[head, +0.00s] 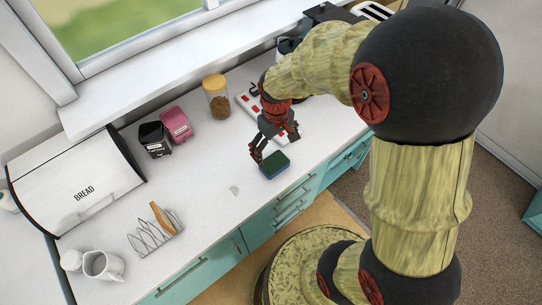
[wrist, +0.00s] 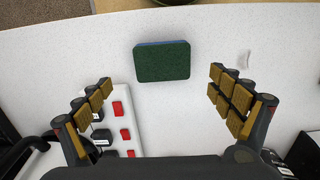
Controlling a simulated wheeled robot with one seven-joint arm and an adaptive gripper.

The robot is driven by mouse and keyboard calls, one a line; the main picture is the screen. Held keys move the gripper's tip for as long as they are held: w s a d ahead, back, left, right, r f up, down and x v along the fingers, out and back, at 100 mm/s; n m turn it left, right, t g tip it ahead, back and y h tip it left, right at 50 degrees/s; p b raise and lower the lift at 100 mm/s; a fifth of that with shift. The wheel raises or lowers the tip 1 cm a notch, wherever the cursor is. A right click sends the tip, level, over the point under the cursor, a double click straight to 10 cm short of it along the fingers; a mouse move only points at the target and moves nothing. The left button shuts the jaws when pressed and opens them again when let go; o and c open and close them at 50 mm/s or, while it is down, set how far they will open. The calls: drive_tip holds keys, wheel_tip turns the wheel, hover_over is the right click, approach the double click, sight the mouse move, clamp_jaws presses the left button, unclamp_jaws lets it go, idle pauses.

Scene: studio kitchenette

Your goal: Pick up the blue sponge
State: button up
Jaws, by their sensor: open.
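The sponge (head: 274,164) lies flat on the white counter near its front edge in the head view. Its top is dark green and a blue layer shows along its side. In the wrist view the sponge (wrist: 162,61) lies ahead of my fingers, near the counter edge, and nothing covers it. My gripper (head: 274,147) is above the counter, just behind the sponge. In the wrist view my gripper (wrist: 162,92) has its fingers wide apart with nothing between the pads. The sponge is roughly centred between the two fingers but beyond their tips.
A white power strip with red switches (wrist: 121,113) lies beside my left finger. The counter around the sponge is mostly clear.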

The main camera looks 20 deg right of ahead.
sight(274, 162)
drive_tip(key=shift+f, duration=0.1)
drive_tip(key=shift+s+f, duration=0.15)
drive_tip(key=shift+s, duration=0.2)
drive_tip(key=shift+w+f+b, duration=0.25)
drive_tip(key=shift+f+b, duration=0.1)
drive_tip(key=shift+f, duration=0.85)
drive_tip(key=f, duration=0.2)
drive_tip(key=f+b, duration=0.1)
drive_tip(key=f, duration=0.1)
drive_tip(key=shift+s+a+f, duration=0.1)
drive_tip(key=shift+a+f, duration=0.1)
drive_tip(key=shift+f, duration=0.1)
drive_tip(key=shift+c, duration=1.1)
drive_tip(key=c, duration=0.7)
drive_tip(key=shift+o, duration=0.2)
drive_tip(key=shift+r, duration=0.1)
